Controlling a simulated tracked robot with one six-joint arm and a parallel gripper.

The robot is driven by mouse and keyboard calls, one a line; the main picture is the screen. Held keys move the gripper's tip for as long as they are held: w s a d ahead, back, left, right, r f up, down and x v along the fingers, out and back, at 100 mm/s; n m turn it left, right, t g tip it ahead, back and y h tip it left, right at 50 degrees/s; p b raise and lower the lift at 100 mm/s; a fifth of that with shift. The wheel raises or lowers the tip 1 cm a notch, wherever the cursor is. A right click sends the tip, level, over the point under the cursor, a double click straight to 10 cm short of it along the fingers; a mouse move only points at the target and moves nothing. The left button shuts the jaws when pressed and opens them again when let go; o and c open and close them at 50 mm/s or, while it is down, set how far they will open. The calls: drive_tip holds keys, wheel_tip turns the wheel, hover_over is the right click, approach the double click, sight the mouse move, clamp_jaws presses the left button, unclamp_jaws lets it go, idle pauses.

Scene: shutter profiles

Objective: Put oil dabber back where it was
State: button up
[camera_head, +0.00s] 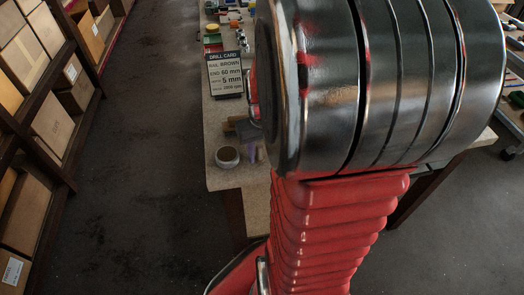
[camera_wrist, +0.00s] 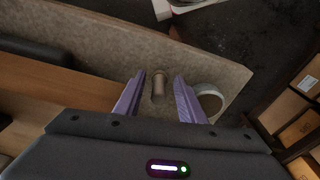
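A small tan cylinder with a darker end, which looks like the oil dabber (camera_wrist: 158,86), is on the bench in the wrist view. My gripper (camera_wrist: 160,76) is open, its two purple fingers on either side of the cylinder with a visible gap at each side. Whether the fingers are down at its height I cannot tell. A round pale dish with a brown inside (camera_wrist: 210,101) is just right of the right finger. In the head view the dish (camera_head: 228,157) is near the bench corner; my arm hides most of the gripper and the dabber cannot be made out.
The pale bench (camera_head: 221,110) carries a black drill card (camera_head: 225,74) and several small coloured items farther back. A brown wooden profile (camera_wrist: 60,85) lies left of the fingers. Shelves with cardboard boxes (camera_head: 52,120) stand at left across a clear floor aisle.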

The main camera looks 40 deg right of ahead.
drive_tip(key=shift+r, duration=0.1)
wheel_tip(320, 180, up, 12)
drive_tip(key=s, duration=0.1)
drive_tip(key=shift+s+a, duration=0.15)
drive_tip(key=shift+a, duration=0.15)
idle(0.3)
idle(0.4)
drive_tip(key=a+r+n+t, duration=0.2)
drive_tip(key=a, duration=0.9)
drive_tip(key=s+a+r+n+t, duration=0.1)
drive_tip(key=a+r+n+t, duration=0.1)
drive_tip(key=a, duration=0.8)
drive_tip(key=shift+s+a+n+y, duration=0.3)
drive_tip(key=shift+a+n, duration=0.1)
drive_tip(key=shift+n, duration=0.1)
drive_tip(key=shift+c, duration=0.6)
